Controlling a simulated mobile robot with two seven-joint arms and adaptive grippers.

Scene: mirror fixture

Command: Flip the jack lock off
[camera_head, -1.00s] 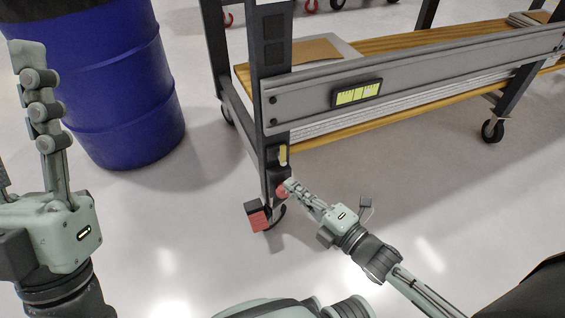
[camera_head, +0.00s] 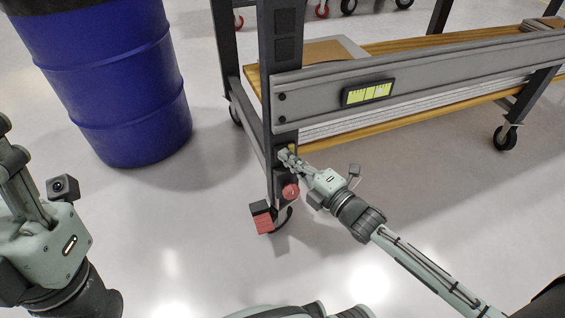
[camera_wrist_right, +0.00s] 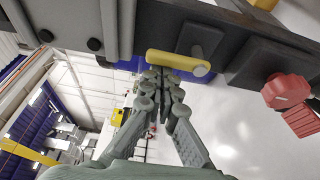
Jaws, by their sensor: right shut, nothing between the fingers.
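The jack lock is a yellow lever on the dark leg of the workbench; in the head view only a little of it (camera_head: 292,147) shows behind my right fingers. In the right wrist view the yellow lever (camera_wrist_right: 176,62) lies close to the fingertips, with a grey pin beside it. My right gripper (camera_head: 285,155) is shut and empty, its tips at or just beside the lever; I cannot tell if they touch. The fingers also show in the right wrist view (camera_wrist_right: 163,75). My left gripper (camera_head: 12,165) is at the left edge, its fingers partly cut off.
A red knob (camera_head: 290,191) is on the leg below the lever, and a red and black block (camera_head: 262,217) is near the floor. The bench rail (camera_head: 425,78) runs right from the leg. A blue barrel (camera_head: 125,100) stands to the left. The front floor is clear.

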